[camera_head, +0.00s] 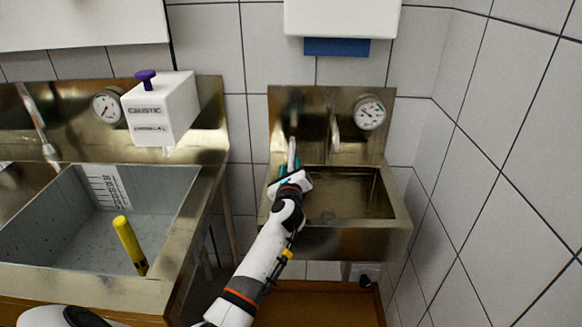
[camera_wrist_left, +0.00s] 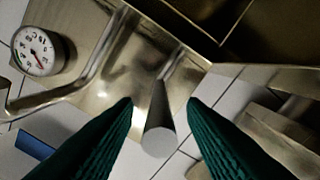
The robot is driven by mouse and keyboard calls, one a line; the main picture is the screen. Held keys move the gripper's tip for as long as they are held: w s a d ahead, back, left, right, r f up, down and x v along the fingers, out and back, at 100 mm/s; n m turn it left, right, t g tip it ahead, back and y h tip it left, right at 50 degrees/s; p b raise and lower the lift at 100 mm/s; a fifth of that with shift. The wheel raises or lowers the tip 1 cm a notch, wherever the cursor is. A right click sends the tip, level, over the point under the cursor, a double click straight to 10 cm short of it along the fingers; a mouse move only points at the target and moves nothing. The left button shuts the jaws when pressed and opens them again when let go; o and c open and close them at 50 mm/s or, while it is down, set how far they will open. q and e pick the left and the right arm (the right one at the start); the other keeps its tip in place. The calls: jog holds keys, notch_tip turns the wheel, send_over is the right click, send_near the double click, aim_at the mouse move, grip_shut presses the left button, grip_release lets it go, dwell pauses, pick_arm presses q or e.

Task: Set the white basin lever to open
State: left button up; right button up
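The lever (camera_head: 292,150) is a pale rod at the back left of the small metal basin (camera_head: 355,238) in the head view. In the left wrist view the lever (camera_wrist_left: 160,138) is a grey cylinder with its round end toward the camera. My left gripper (camera_head: 290,166) is at the lever, over the basin's left side. In the left wrist view its two teal fingers (camera_wrist_left: 160,108) stand apart on either side of the rod, with gaps visible. Contact with the rod does not show. My right gripper is not in view.
A curved spout (camera_head: 334,132) and a round gauge (camera_head: 369,113) are right of the lever. A larger sink (camera_head: 75,270) with a yellow stick (camera_head: 130,246) and a white caustic dispenser (camera_head: 160,108) stand at left. A tiled wall (camera_head: 500,170) closes the right side.

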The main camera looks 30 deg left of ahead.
pick_arm(q)
jog(key=shift+w+a, duration=0.35)
jog(key=shift+w, duration=0.2)
grip_shut()
